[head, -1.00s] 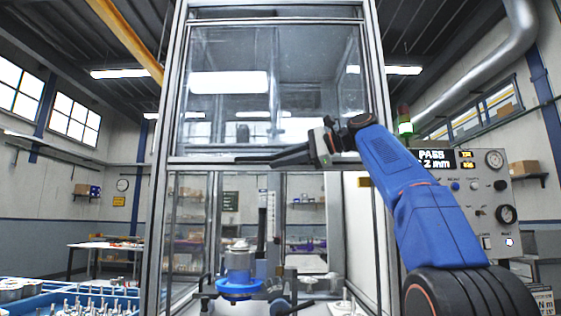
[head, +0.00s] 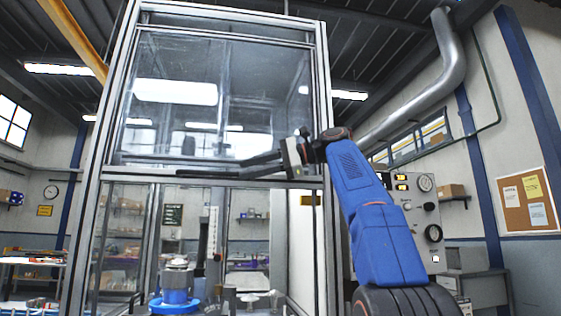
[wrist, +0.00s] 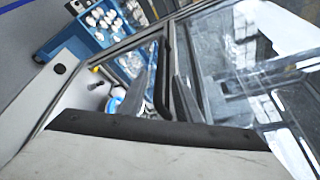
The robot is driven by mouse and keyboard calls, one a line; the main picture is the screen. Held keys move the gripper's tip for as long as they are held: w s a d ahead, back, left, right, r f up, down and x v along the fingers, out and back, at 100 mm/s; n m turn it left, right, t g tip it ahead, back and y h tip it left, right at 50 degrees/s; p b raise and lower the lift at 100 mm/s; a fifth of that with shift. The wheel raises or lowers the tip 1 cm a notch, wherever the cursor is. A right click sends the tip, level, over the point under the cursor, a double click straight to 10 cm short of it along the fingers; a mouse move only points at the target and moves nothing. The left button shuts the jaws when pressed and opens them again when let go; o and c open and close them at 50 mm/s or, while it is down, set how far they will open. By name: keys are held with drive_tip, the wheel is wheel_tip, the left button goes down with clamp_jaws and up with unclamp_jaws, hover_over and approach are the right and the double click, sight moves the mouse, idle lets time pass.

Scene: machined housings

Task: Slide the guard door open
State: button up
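The guard door (head: 215,95) is a clear framed panel in the upper part of the metal machine frame, with the bay below it uncovered. A dark bar handle (head: 205,173) runs along its lower edge. My gripper (head: 245,165) is at this lower edge, reaching in from the right. In the wrist view, my gripper's two grey fingers (wrist: 162,92) stand on either side of the black handle (wrist: 163,60). They look apart, with narrow gaps beside the bar; contact is hard to judge. The door's glass (wrist: 250,70) fills the right of that view.
Inside the bay stands a blue fixture with a metal part (head: 176,285). A control panel (head: 415,205) is right of the frame, behind my arm. Frame posts (head: 322,110) stand close to my gripper. A blue tray of parts (wrist: 110,35) shows in the wrist view.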

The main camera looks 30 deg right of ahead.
drive_tip(key=v, duration=0.9)
drive_tip(key=shift+d, duration=0.15)
idle(0.4)
